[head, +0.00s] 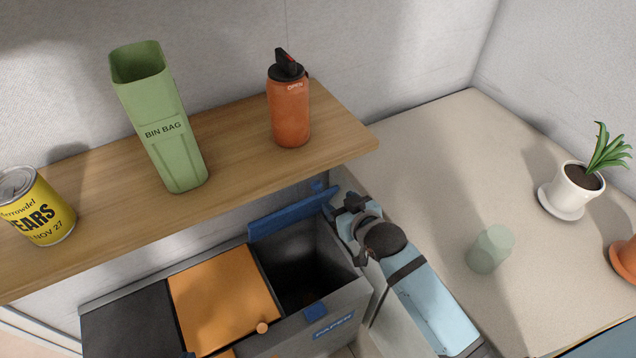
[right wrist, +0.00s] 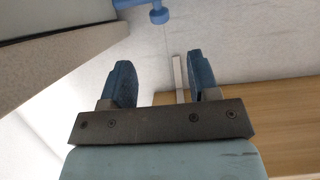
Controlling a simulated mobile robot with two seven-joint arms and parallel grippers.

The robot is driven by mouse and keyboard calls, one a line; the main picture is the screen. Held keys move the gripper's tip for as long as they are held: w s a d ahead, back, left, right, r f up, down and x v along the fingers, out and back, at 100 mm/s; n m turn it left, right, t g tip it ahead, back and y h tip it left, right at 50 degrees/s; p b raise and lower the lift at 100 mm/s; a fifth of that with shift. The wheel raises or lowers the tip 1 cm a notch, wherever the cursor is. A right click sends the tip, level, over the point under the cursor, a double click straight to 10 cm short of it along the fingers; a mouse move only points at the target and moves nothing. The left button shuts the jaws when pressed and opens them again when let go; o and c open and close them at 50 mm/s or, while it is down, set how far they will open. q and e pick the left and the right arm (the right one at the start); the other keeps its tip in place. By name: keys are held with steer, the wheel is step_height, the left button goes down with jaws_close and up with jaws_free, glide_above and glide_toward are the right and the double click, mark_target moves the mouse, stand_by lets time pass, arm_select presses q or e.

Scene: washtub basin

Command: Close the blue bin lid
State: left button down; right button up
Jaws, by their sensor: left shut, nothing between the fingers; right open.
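The blue bin lid (head: 290,217) stands raised at the back of the open, dark compartment of the grey bin (head: 350,300) marked PAPER. My right gripper (head: 327,198) is at the lid's right end, near its back edge, with its arm coming from the lower right. In the right wrist view its two blue fingers (right wrist: 162,85) are apart with nothing between them. A blue part with a round knob (right wrist: 158,14) shows beyond the fingertips there, apart from them; I cannot tell if it belongs to the lid. My left gripper is not in view.
An orange lid (head: 222,297) and a black lid (head: 135,325) lie closed to the left. A wooden shelf (head: 235,165) above holds a green bin-bag box (head: 160,120), an orange bottle (head: 289,112) and a yellow can (head: 38,208). A counter (head: 440,160) with a potted plant (head: 578,188) is right.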

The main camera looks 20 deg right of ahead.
mark_target(319, 187)
steer(key=x, duration=1.1)
steer(key=shift+w+a+f, duration=0.1)
steer(key=shift+w+f, duration=0.1)
steer(key=shift+w, duration=0.1)
steer(key=shift+c, duration=0.4)
jaws_close()
steer(key=shift+s, duration=0.15)
